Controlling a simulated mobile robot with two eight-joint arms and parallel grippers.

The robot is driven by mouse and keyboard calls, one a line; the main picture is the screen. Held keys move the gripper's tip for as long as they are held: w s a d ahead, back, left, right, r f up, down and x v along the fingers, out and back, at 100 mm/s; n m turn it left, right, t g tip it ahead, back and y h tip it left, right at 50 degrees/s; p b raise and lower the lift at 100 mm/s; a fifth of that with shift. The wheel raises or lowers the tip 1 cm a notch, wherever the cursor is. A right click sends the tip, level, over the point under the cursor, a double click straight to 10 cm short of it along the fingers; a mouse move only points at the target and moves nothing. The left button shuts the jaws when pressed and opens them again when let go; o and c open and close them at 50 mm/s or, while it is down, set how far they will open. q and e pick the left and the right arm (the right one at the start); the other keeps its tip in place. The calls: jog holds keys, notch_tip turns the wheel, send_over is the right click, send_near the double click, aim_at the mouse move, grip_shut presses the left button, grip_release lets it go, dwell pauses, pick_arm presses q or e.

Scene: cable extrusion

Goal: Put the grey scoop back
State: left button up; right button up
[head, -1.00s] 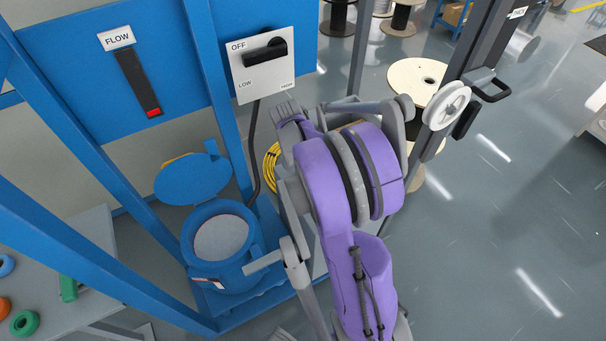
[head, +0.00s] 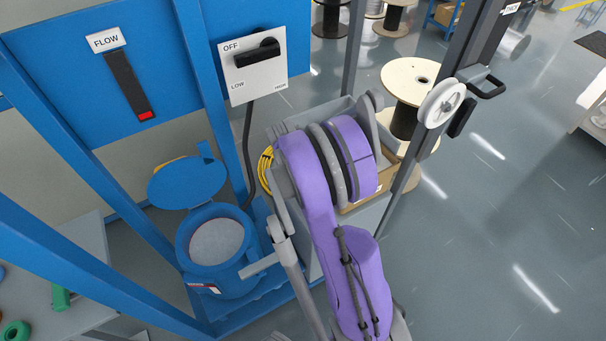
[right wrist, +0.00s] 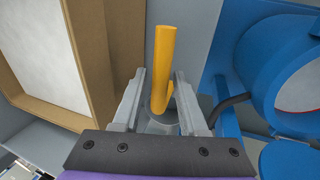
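In the right wrist view a yellow handle (right wrist: 165,75) stands up between the two grey fingers of my right gripper (right wrist: 160,100). A grey round part, seemingly the scoop (right wrist: 158,122), shows low between the fingers; its shape is mostly hidden. The fingers are apart, with a clear gap on the left of the handle; the right finger is close to it. In the head view my purple right arm covers its gripper and the scoop. The blue hopper (head: 236,287) has its round lid (head: 188,183) open and pale material inside. My left gripper is not in view.
A cardboard box (head: 360,196) lies in a grey bin (head: 309,115) behind my right arm; its edge (right wrist: 100,60) is close left of the gripper. The hopper (right wrist: 265,75) is to the right.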

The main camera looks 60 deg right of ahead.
jog(key=shift+o, duration=0.4)
jog(key=shift+r, duration=0.3)
jog(key=p+v, duration=0.2)
jog(key=v, duration=1)
jog(key=s+a+n+t+y, duration=0.1)
jog(key=s+a+n+t, duration=0.1)
jog(key=a, duration=1.4)
jog(key=s+a+n+t+y, duration=0.1)
jog(key=a+n+t, duration=0.3)
jog(key=a, duration=1.2)
jog(key=shift+s+a+y, duration=0.35)
jog(key=shift+a+y, duration=0.05)
jog(key=shift+y, duration=0.1)
jog(key=shift+f, duration=0.15)
